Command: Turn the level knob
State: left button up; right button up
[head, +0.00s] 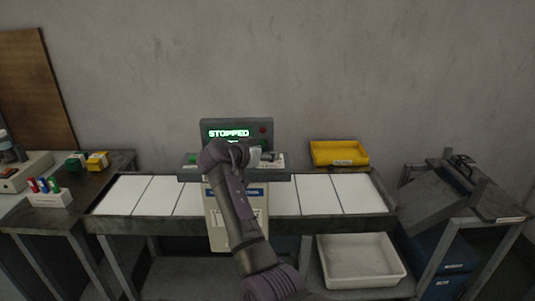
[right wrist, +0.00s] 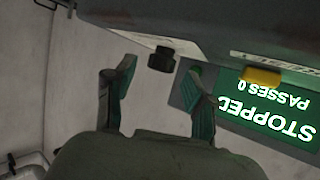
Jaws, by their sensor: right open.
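A black knob (right wrist: 161,59) sticks out from the machine's dark panel in the right wrist view; I take it for the level knob, though no label on it can be read. My right gripper (right wrist: 161,72) is open. Its two fingers stand apart on either side of the knob, and I see a gap between them and it. In the head view the right gripper (head: 257,156) is at the control panel (head: 235,178), partly hidden by my own arm, and the knob cannot be made out there. My left gripper is not in view.
The display (head: 229,133) reads STOPPED; in the wrist view it also reads PASSES 0. A green button (head: 192,157) and a red one (head: 263,129) are near. A yellow tray (head: 339,162) stands behind the white-panelled conveyor (head: 128,195). A white bin (head: 359,280) is below.

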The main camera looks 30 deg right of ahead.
jog(key=v, duration=1)
jog(key=shift+a, duration=0.15)
jog(key=shift+a, duration=0.1)
